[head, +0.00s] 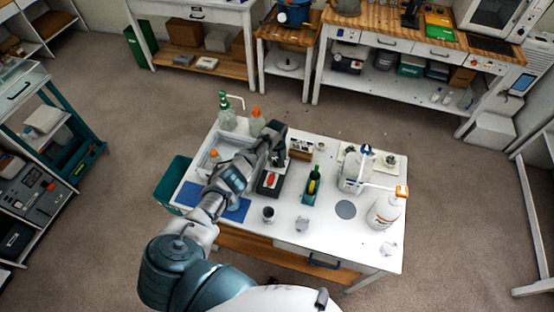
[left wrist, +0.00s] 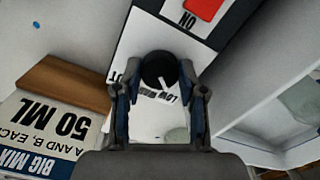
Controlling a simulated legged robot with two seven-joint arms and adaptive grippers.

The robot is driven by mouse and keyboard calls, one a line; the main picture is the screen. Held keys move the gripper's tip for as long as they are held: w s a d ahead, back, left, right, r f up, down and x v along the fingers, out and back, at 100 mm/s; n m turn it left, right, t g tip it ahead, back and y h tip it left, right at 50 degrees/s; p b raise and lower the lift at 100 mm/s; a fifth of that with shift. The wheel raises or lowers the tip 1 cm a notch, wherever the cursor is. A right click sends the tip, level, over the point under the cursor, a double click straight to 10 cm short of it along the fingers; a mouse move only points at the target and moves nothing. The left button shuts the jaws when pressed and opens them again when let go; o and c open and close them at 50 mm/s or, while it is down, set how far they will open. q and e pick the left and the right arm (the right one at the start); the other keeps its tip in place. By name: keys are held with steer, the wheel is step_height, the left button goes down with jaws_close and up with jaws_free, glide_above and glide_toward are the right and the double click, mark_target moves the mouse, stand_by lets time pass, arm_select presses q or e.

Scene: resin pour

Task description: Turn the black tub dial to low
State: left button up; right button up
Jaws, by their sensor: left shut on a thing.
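The black tub dial (left wrist: 158,69) is round with a white pointer line. In the left wrist view it sits on a white label with upside-down lettering, and its line slants toward the lower right, toward the word that reads LOW. My left gripper (left wrist: 160,92) is shut on the dial, one finger at each side. In the head view the left gripper (head: 277,145) reaches over the table near the black box with a red switch (head: 270,180); the dial is hidden there. The red switch (left wrist: 205,8) also shows at the wrist view's top edge. My right gripper is out of view.
A sign reading 50 ML (left wrist: 45,120) stands close on the left in the wrist view. On the white table (head: 300,235) are spray bottles (head: 226,112), a dark cup (head: 268,214), a green holder (head: 310,190) and an orange-capped bottle (head: 385,210). The front right is fairly clear.

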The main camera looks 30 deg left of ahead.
mark_target(277, 161)
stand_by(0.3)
arm_select(q)
steer(key=o, duration=1.1)
steer(key=shift+o, duration=0.2)
step_height(277, 161, up, 12)
steer(key=shift+a+f, duration=0.1)
steer(key=shift+f, duration=0.15)
